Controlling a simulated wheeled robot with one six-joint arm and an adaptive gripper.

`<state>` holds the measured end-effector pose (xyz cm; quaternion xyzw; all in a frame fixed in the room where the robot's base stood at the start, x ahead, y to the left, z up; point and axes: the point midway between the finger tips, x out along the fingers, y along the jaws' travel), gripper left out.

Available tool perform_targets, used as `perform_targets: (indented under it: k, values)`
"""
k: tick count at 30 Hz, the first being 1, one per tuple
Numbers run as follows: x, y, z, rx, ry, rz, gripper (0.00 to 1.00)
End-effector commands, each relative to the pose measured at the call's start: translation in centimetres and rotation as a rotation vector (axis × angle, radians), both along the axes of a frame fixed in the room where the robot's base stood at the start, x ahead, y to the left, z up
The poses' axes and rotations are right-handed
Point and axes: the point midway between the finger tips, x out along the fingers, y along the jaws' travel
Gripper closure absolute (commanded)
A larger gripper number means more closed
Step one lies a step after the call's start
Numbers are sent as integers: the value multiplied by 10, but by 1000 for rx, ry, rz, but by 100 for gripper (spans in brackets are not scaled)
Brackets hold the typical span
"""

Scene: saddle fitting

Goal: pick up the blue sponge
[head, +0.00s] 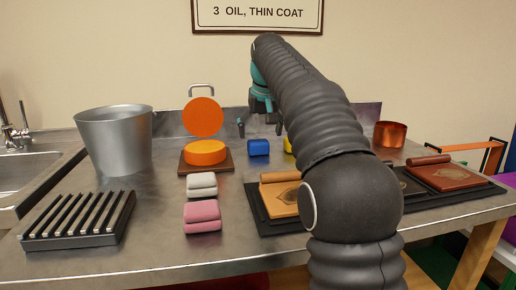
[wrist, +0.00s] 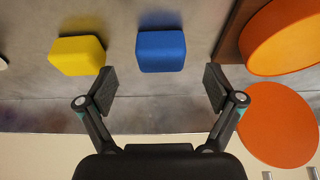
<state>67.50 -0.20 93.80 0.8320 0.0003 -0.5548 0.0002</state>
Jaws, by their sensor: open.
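The blue sponge (head: 258,148) is a small block on the metal counter, right of the orange tin. In the wrist view the blue sponge (wrist: 161,51) lies ahead of and between my fingers, apart from them. My gripper (wrist: 160,88) is open and empty. In the head view only part of my gripper (head: 241,127) shows behind the sponge, and my arm hides the rest.
A yellow sponge (wrist: 77,55) lies beside the blue one, mostly hidden by my arm in the head view. The open orange tin (head: 205,151) stands on a brown board on the other side. White (head: 201,185) and pink (head: 202,216) folded pads lie nearer the front. A metal bucket (head: 115,140) stands left.

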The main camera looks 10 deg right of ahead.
Motion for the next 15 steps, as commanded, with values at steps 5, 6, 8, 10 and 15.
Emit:
perform_targets:
  k: [5, 6, 8, 10, 15]
  values:
    - [8, 1, -25, 0, 4, -1, 8]
    - [10, 1, -30, 0, 5, -1, 8]
    - [13, 1, -36, 0, 3, -1, 8]
    - [15, 1, -40, 0, 3, -1, 8]
    - [16, 1, -43, 0, 1, -1, 8]
